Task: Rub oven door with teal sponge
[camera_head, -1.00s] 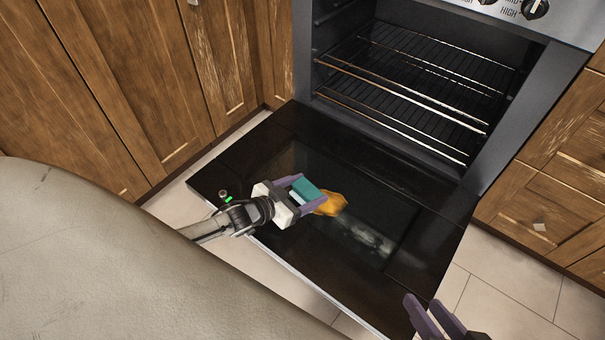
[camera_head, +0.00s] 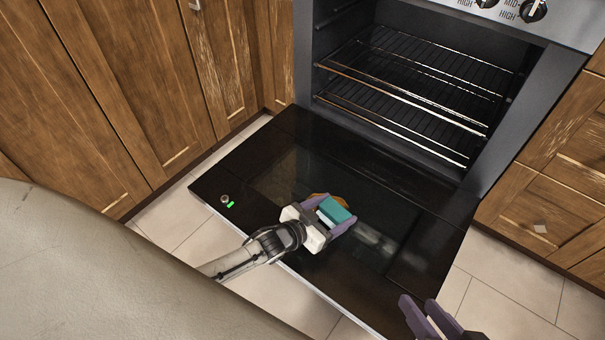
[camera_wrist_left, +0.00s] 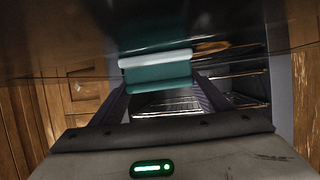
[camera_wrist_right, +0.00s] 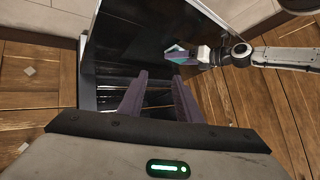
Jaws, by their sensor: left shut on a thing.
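The oven door (camera_head: 428,262) lies open and flat in front of the oven, black and glossy. My left gripper (camera_head: 332,215) is shut on the teal sponge (camera_head: 338,208), which has a white layer, above the middle of the door. In the left wrist view the sponge (camera_wrist_left: 158,76) spans between the fingers, close to the door; I cannot tell whether it touches. An orange patch (camera_head: 318,197) on the door is partly hidden behind the sponge and gripper. A pale smear (camera_head: 368,237) lies to its right. My right gripper (camera_head: 420,306) is open and empty near the door's right front corner.
The oven cavity (camera_head: 420,80) with wire racks stands behind the door. Worn wooden cabinets (camera_head: 120,90) stand on the left, and wooden drawers (camera_head: 545,205) on the right. Tiled floor (camera_head: 510,300) is clear beside the door.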

